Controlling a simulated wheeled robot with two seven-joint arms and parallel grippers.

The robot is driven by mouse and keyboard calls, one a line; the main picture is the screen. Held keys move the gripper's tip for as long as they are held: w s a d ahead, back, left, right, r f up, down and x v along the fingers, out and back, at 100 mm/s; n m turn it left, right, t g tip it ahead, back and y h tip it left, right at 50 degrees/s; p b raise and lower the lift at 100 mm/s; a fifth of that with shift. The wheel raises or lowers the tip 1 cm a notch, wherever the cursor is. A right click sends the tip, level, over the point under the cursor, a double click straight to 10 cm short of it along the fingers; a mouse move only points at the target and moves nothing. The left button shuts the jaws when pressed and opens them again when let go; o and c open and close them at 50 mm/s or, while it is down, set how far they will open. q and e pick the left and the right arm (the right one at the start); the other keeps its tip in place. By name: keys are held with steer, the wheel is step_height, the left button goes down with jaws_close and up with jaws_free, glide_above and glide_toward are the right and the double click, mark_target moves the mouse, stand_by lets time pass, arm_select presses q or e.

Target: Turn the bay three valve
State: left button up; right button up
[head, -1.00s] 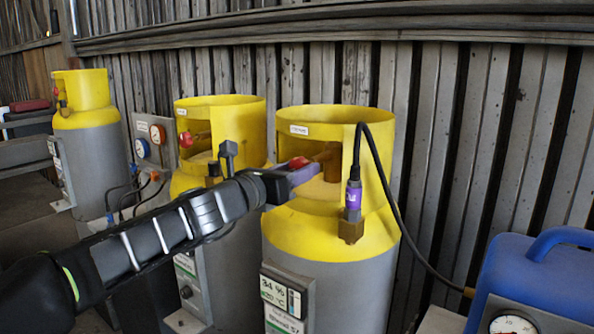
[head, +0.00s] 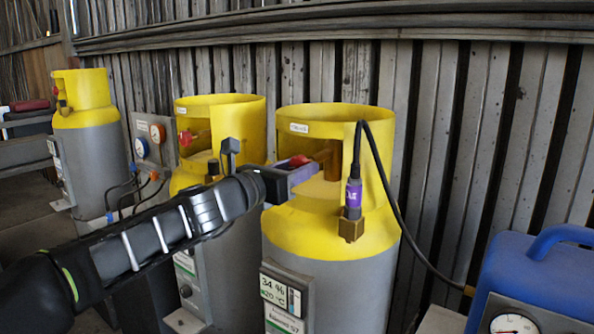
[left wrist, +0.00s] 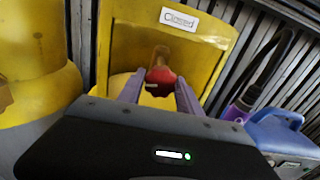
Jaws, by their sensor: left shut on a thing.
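The nearest gas cylinder (head: 335,225) has a yellow collar and grey body and stands right of centre. Its valve has a red handle (head: 299,160) on a brass-coloured stem inside the collar opening. My left gripper (head: 304,173) reaches into that opening from the left. In the left wrist view the red handle (left wrist: 161,75) sits between the two purple-grey fingers (left wrist: 158,88), which are shut on it. A white label (left wrist: 179,19) is on the collar above; its text is too blurred to read surely. No bay number is readable. My right gripper is not in view.
Another yellow-topped cylinder (head: 220,120) with a red handle stands just left, partly behind my arm, and a third (head: 85,105) farther left. A purple connector (head: 353,195) with a black hose is on the near cylinder's right. A blue machine (head: 540,275) stands front right.

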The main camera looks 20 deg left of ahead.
arm_select(q)
steer(key=m+b, duration=0.2)
steer(key=m, duration=0.2)
steer(key=shift+f, duration=0.15)
steer(key=m+b, duration=0.3)
steer(key=m, duration=0.3)
steer(key=shift+m, duration=0.4)
steer(key=m+b, duration=0.3)
steer(key=m, duration=0.2)
steer(key=shift+a, duration=0.1)
steer(key=m+b, duration=0.1)
steer(key=m, duration=0.3)
steer(key=shift+m+b, duration=0.4)
steer(key=shift+r, duration=0.2)
steer(key=o, duration=1.4)
steer(key=shift+c, duration=0.2)
